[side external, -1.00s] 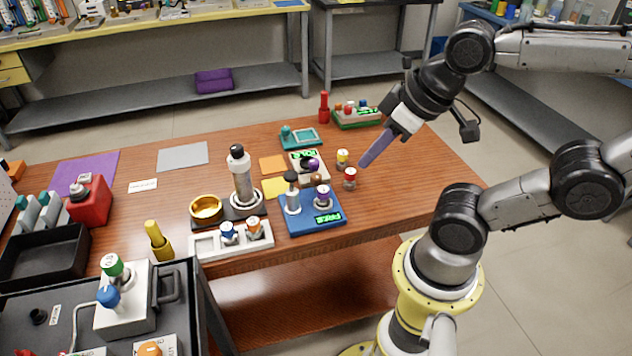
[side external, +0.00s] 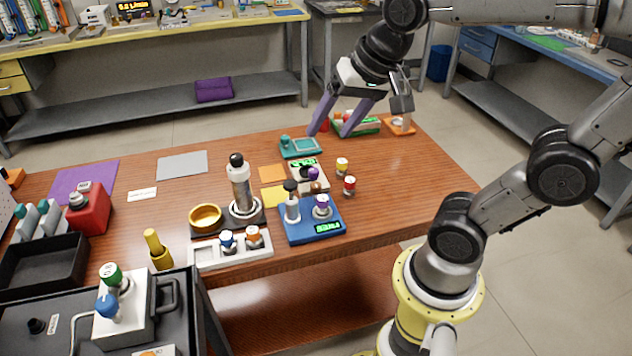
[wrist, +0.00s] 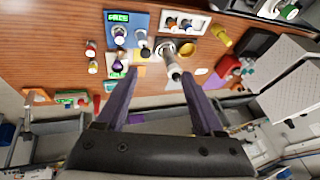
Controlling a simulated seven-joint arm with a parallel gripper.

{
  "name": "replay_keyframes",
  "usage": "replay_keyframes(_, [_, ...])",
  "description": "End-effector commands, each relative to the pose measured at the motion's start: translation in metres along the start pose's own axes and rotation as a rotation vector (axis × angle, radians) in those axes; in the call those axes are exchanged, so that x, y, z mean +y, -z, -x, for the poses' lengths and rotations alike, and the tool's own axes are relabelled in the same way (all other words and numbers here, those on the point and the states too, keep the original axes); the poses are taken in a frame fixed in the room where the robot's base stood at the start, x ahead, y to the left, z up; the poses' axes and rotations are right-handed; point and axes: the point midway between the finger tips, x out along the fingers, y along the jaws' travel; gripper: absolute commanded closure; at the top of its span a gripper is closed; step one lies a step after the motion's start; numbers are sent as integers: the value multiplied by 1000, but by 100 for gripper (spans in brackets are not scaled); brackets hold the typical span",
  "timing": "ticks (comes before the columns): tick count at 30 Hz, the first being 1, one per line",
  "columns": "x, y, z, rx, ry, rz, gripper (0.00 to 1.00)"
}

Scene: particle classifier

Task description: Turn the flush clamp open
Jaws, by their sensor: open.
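My gripper (side external: 329,134) has two purple fingers, spread apart and empty, above the far right part of the wooden table. In the wrist view the open fingers (wrist: 160,75) point toward the table devices. I see no label naming the flush clamp and cannot tell which part it is. A blue base (side external: 298,238) carries a grey cylinder with a black top (side external: 292,206), a purple-topped knob (side external: 322,206) and a green display, which seems to read FREE in the wrist view (wrist: 117,17). Behind it is a pale unit (side external: 318,180) with a small purple knob and green display.
A tall grey cylinder (side external: 241,190) stands beside a gold bowl (side external: 205,217). Yellow-topped (side external: 342,166) and red-topped (side external: 349,187) pieces stand right of the devices. A teal tray (side external: 300,148) lies near my fingers.

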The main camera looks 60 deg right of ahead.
Motion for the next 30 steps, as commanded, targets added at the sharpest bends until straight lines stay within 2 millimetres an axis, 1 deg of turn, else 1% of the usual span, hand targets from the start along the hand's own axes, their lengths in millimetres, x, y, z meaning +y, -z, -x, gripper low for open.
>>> replay_keyframes(1, [-3,14,-8,-14,-24,-72,31])
replay_keyframes(4, [-6,42,-27,-36,-72,-228,31])
replay_keyframes(8, [-1,78,-60,-64,-142,-421,31])
replay_keyframes(9, [2,89,-72,-74,-165,-476,31])
replay_keyframes(11, [10,103,-90,-88,-200,-551,31])
replay_keyframes(15, [34,129,-137,-129,-284,-697,31])
replay_keyframes(18, [56,140,-167,-162,-337,-756,31])
replay_keyframes(22, [82,141,-196,-206,-391,-803,31])
replay_keyframes(24, [91,138,-205,-225,-412,-820,31])
replay_keyframes(27, [101,135,-212,-239,-428,-837,31])
replay_keyframes(30, [104,133,-216,-238,-428,-840,31])
